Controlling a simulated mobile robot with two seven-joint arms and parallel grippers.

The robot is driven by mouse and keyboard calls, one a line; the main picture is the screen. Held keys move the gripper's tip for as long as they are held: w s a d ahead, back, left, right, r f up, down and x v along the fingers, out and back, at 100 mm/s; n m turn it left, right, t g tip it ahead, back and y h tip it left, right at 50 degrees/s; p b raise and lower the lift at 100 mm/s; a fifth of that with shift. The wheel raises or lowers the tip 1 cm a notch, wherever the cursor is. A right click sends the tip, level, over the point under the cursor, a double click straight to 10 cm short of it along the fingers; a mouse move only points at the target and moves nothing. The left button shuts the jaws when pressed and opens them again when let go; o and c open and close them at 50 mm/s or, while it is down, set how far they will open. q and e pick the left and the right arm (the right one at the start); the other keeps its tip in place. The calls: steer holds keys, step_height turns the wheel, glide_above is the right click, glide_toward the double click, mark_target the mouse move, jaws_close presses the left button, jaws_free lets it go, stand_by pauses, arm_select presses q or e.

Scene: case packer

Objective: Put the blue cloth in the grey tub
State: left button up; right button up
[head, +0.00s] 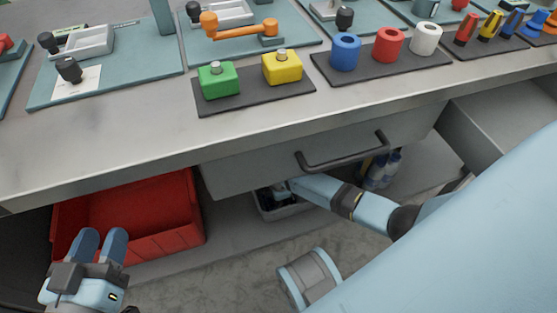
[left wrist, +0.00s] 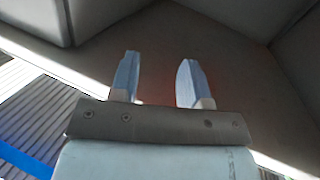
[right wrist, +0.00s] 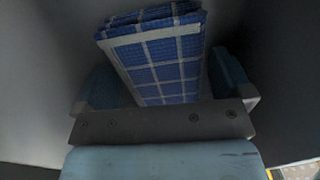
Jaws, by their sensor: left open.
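The blue cloth (right wrist: 158,62), checked with pale lines, shows in the right wrist view between the two fingers of my right gripper (right wrist: 170,88), close to its palm. The fingers stand wide apart, and I cannot tell whether both press on the cloth. In the head view my right arm reaches under the bench to a grey tub (head: 292,212) on the lower shelf. The tub's inside is mostly hidden by the arm and drawer. My left gripper (head: 102,238) is open and empty in front of the red bin; it also shows in the left wrist view (left wrist: 158,80).
The red bin (head: 185,238) stands under the bench at left. A closed drawer with a dark handle (head: 345,153) hangs above the tub. Bottles (head: 385,170) stand right of the tub. The bench top (head: 110,160) has a clear front strip; fixtures and colored parts stand behind it.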

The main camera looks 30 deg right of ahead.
step_height(320, 180, up, 6)
steer(key=p, duration=0.3)
steer(key=shift+r+p, duration=0.2)
steer(key=shift+p, duration=0.2)
arm_select(q)
steer(key=shift+s+d+r+n+t+p, duration=0.15)
steer(key=shift+r+n+t, duration=0.1)
steer(key=shift+r, duration=0.4)
steer(key=shift+s+a+r+n+t+p, duration=0.15)
steer(key=shift+r+n, duration=0.15)
steer(key=shift+r, duration=0.35)
steer(key=shift+s+d+r+n+t, duration=0.15)
steer(key=shift+r+n+t, duration=0.1)
steer(key=shift+r, duration=0.4)
arm_select(e)
steer(key=shift+r, duration=0.75)
